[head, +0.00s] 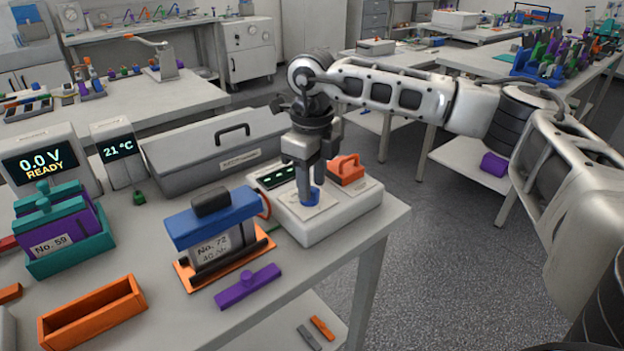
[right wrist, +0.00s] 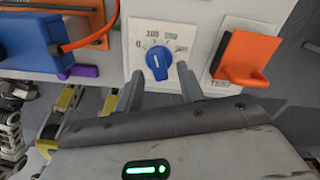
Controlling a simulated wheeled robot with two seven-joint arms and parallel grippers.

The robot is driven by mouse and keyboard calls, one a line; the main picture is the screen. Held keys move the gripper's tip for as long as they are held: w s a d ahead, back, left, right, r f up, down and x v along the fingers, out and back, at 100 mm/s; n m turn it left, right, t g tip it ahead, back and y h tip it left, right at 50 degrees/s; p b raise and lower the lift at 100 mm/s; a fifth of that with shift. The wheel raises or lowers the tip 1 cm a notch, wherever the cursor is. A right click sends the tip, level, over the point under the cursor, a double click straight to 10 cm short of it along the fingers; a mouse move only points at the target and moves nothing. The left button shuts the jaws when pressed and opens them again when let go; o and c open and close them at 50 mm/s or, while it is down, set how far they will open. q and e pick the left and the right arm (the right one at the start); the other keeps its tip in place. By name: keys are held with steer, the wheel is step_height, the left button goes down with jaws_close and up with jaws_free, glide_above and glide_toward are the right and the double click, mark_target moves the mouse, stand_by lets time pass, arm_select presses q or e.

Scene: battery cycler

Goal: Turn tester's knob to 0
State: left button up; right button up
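The tester (head: 335,222) is a white box at the table's right end. Its blue knob (head: 311,198) sits below my right gripper (head: 310,186), which points down at it. In the right wrist view the knob (right wrist: 158,62) shows between the two grey fingertips, with gaps on both sides, so the gripper is open. The dial reads 0 at left, then 100, 250 and 500 to the right. The knob's white mark seems to point roughly up, near 100; I cannot tell exactly.
An orange switch lever (head: 346,169) stands right beside the knob. A blue-topped battery No. 72 (head: 216,238) in an orange tray is to the left. A grey case (head: 215,150) lies behind. A purple bar (head: 247,287) lies in front.

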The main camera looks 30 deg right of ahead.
steer(key=shift+f, duration=0.35)
arm_select(q)
steer(key=shift+w, duration=0.1)
arm_select(e)
jaws_close()
steer(key=shift+n, duration=0.3)
steer(key=n, duration=0.3)
steer(key=shift+d+b, duration=0.1)
steer(key=shift+b, duration=0.3)
steer(key=n, duration=0.3)
steer(key=shift+w+n, duration=0.15)
steer(key=shift+n, duration=0.15)
arm_select(q)
steer(key=shift+f, duration=0.2)
arm_select(e)
steer(key=shift+n, duration=0.3)
arm_select(q)
steer(key=shift+d, duration=0.15)
arm_select(e)
steer(key=shift+r+n, duration=0.1)
steer(key=shift+n, duration=0.2)
